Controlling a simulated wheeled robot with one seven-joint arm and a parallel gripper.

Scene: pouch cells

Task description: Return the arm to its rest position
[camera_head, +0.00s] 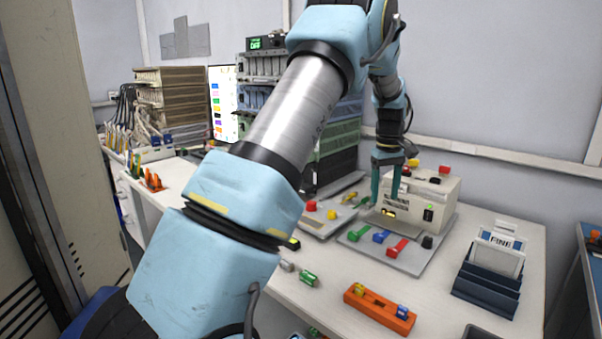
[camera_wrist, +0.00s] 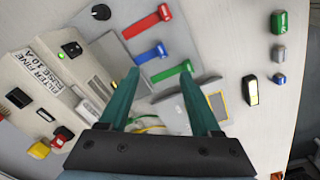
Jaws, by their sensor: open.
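My gripper (camera_head: 386,190) hangs from my blue and silver arm above the table, in front of the beige box unit (camera_head: 422,197). Its two teal fingers point down and stand apart with nothing held between them. In the wrist view my gripper (camera_wrist: 160,88) shows the same open fingers over the grey board with the red lever (camera_wrist: 148,24), blue lever (camera_wrist: 150,54) and green lever (camera_wrist: 172,71). The beige unit (camera_wrist: 48,84) is on the left there. My arm crosses the middle of the head view and hides part of the table and the rack.
The white table (camera_head: 340,290) carries an orange block (camera_head: 379,308), a green cell (camera_head: 308,278) and a dark blue holder (camera_head: 487,288). A rack of instruments (camera_head: 262,90) stands behind my arm. A tall cabinet (camera_head: 60,130) stands close on the left.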

